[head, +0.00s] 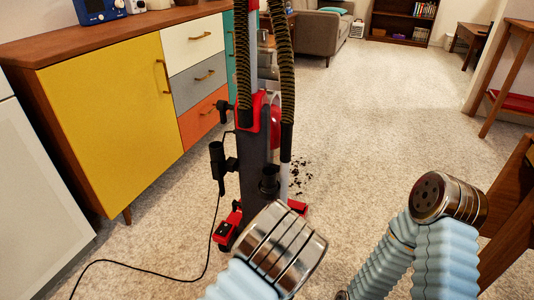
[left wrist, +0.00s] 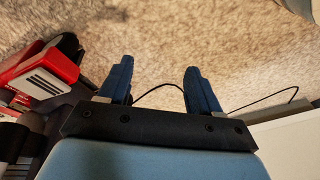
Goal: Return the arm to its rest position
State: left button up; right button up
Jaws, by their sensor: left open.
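My left gripper (left wrist: 158,80) shows in the left wrist view, with its two blue fingers spread apart and nothing between them. It is above the beige carpet (left wrist: 170,30). In the head view, a pale blue sleeved link of my left arm with a metal joint (head: 285,245) comes up from the bottom middle. A similar link of my right arm with a metal joint (head: 447,198) stands at the lower right. Neither gripper shows in the head view, and my right gripper is in no view.
An upright red and black vacuum cleaner (head: 256,150) stands just beyond my left arm; its red part (left wrist: 40,72) shows in the left wrist view. Its cord (head: 150,269) lies on the carpet. A colourful cabinet (head: 110,110) is at left, dark crumbs (head: 299,172) behind the vacuum. Carpet beyond is open.

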pick_arm(q)
jog(key=s+a+f+m+g+h, duration=0.2)
jog(key=s+a+f+m+h, duration=0.3)
jog(key=s+a, duration=0.4)
notch_tip(320, 180, up, 13)
jog(key=s+t+h+p, duration=0.2)
jog(key=p, duration=1)
jog(key=shift+s+d+m, duration=0.3)
jog(key=shift+d+m, duration=0.1)
jog(key=shift+d, duration=0.05)
jog(key=shift+r, duration=0.1)
